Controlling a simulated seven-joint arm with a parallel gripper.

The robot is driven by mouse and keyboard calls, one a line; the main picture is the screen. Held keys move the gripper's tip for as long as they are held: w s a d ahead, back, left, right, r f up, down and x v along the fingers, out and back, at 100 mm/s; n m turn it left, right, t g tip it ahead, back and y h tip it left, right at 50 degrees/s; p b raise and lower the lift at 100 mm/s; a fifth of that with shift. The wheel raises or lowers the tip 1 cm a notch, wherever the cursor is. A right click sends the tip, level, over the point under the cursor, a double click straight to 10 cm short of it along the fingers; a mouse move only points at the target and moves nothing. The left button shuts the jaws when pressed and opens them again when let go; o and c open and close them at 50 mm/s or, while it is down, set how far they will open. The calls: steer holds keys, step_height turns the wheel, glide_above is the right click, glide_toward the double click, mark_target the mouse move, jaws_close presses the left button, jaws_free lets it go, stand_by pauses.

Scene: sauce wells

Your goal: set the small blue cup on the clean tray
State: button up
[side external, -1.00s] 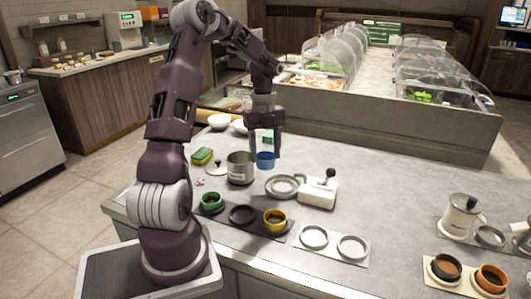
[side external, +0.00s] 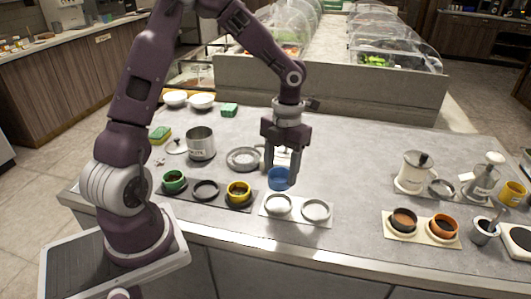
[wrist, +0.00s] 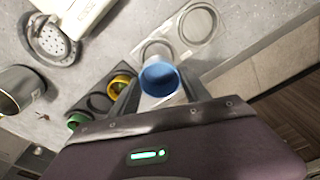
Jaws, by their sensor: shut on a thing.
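My gripper (side external: 280,172) is shut on the small blue cup (side external: 279,182), with one finger on each side of it. The cup looks upright and held above the counter, just behind the left well of a pale tray (side external: 297,216). That tray has two round wells and no cup in either. In the wrist view the blue cup (wrist: 160,80) is between the fingers, and it hides part of the tray (wrist: 177,52) and its nearer well.
A dark tray (side external: 222,203) with a green cup (side external: 174,180), an empty well and a yellow cup (side external: 239,190) lies left of the pale tray. A metal pot (side external: 200,146) and a round grey dish (side external: 243,158) stand behind. A beige tray (side external: 427,238) with filled cups lies right.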

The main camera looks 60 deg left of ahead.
steer(key=shift+f, duration=3.2)
steer(key=shift+f, duration=0.45)
steer(key=o, duration=1.6)
steer(key=shift+o, duration=0.2)
steer(key=shift+r, duration=0.1)
steer(key=shift+r, duration=3.9)
